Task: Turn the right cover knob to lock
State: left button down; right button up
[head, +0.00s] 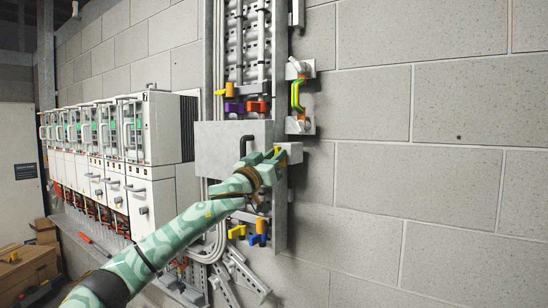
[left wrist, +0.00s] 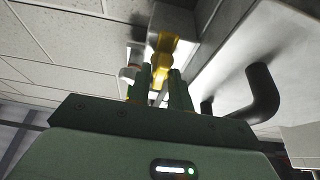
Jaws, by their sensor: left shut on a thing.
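The grey cover box (head: 222,145) is fixed to the rack on the block wall. A black handle (head: 245,143) is on its front; it also shows in the left wrist view (left wrist: 262,92). The right cover knob (left wrist: 163,45) is yellow and sits on a grey block (head: 294,152) at the cover's right side. My left gripper (head: 277,156) is at this knob, with its fingers (left wrist: 161,84) shut on it in the left wrist view. The fingers partly hide the knob. Its lock position cannot be told. My right gripper is not in view.
Yellow, purple and red levers (head: 247,106) sit above the cover, yellow and blue ones (head: 259,233) below. A green-yellow handle (head: 298,96) is at the upper right. White cabinets (head: 155,130) line the left wall. The wall to the right (head: 430,200) is bare.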

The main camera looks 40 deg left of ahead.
pick_arm(q)
jog(key=shift+m+g+h+p, duration=0.8)
jog(key=shift+m+h+p, duration=0.45)
jog(key=shift+m+p, duration=2.5)
jog(key=shift+m+g+h+p, duration=0.8)
jog(key=shift+m+h+p, duration=0.4)
jog(key=shift+m+p, duration=2.55)
jog(key=shift+m+g+h+p, duration=0.8)
jog(key=shift+m+h+p, duration=0.45)
jog(key=shift+m+p, duration=2.5)
jog(key=c, duration=1.5)
grip_release()
jog(key=shift+o, duration=0.2)
jog(key=shift+s, duration=0.1)
